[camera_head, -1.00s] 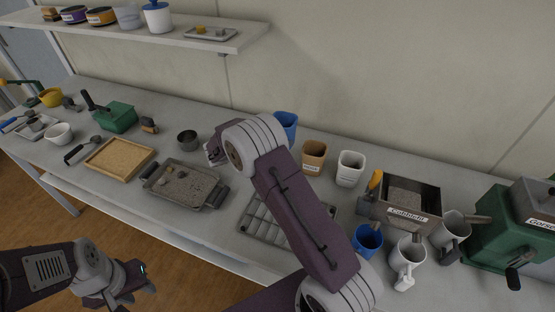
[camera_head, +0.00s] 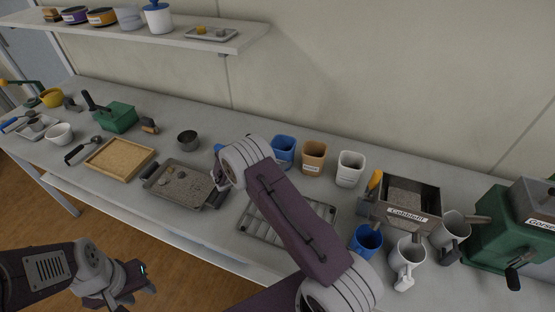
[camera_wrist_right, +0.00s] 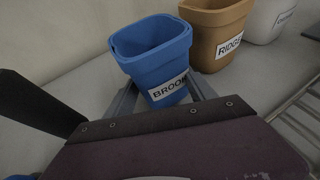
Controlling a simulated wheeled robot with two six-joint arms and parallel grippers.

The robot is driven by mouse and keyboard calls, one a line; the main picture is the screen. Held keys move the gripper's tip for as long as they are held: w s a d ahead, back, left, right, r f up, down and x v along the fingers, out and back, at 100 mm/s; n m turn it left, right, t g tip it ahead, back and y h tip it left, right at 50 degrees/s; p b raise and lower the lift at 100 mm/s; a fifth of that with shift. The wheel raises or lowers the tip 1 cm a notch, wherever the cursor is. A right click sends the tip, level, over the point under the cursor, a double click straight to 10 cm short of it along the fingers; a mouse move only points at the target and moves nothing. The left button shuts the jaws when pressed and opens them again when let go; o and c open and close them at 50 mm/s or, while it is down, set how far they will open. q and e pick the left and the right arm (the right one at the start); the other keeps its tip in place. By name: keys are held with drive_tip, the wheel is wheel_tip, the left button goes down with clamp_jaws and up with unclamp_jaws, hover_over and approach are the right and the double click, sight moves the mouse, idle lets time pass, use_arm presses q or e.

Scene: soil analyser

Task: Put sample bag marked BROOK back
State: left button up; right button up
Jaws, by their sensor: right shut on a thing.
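The sample bag marked BROOK (camera_wrist_right: 155,55) is a blue, open-topped, cup-like container with a white label. In the head view the blue bag (camera_head: 284,150) is at the back of the counter, just left of the brown one. It looks upright, at about its neighbours' height; whether its base touches the counter is hidden. My right gripper (camera_wrist_right: 162,96) is shut on it, with grey fingers on either side. In the head view my right wrist hides those fingers. My left gripper (camera_head: 132,284) is empty, low in front of the counter; its jaw gap is unclear.
The brown RIDGE container (camera_head: 314,156) and a white container (camera_head: 350,168) stand close to its right. A wire rack (camera_head: 262,222) lies in front, under my arm. Another blue cup (camera_head: 366,241), a labelled metal hopper (camera_head: 408,203) and a green machine (camera_head: 500,235) are at right.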

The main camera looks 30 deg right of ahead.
drive_tip(key=o, duration=1.6)
drive_tip(key=shift+f, duration=0.1)
